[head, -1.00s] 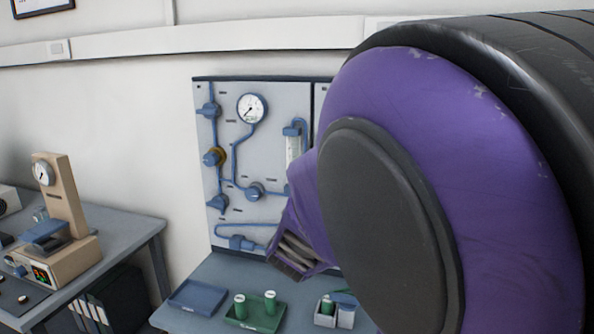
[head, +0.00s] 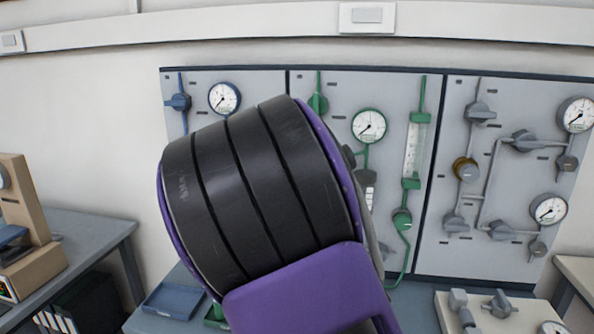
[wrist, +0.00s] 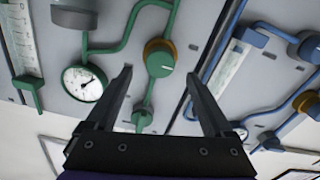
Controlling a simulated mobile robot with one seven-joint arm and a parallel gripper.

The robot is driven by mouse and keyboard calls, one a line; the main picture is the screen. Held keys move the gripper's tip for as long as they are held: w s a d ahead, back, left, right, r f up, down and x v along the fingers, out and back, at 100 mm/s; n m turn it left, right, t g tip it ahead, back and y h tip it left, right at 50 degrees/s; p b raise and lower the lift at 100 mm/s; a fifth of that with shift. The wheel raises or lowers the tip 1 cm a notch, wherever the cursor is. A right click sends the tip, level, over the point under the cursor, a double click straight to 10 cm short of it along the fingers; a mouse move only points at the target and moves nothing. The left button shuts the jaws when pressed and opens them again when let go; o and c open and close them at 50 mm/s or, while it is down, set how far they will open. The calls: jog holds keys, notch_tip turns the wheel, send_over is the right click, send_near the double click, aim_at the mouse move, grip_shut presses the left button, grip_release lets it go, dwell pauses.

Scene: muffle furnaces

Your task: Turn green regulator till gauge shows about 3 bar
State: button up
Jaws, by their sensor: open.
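The green regulator (wrist: 159,58) is a round green knob with a brass-coloured ring, in the wrist view on a green pipe. My gripper (wrist: 157,78) is open, its two fingers apart to either side of the regulator in the picture; I see no contact, and the depth gap is unclear. The green-rimmed gauge (head: 369,126) is on the middle panel in the head view. The gauge also shows in the wrist view (wrist: 84,82), left of the gripper. Its reading is too small to tell. In the head view my arm hides the regulator and my gripper.
A blue-piped panel with a gauge (head: 224,98) is left of the green one, and a grey-piped panel with a brass-ringed knob (head: 466,168) is right. A green flowmeter (head: 414,150) stands beside the green gauge. A bench with a blue tray (head: 171,301) lies below.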

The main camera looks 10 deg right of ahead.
jog(key=x, duration=0.5)
jog(key=c, duration=1.4)
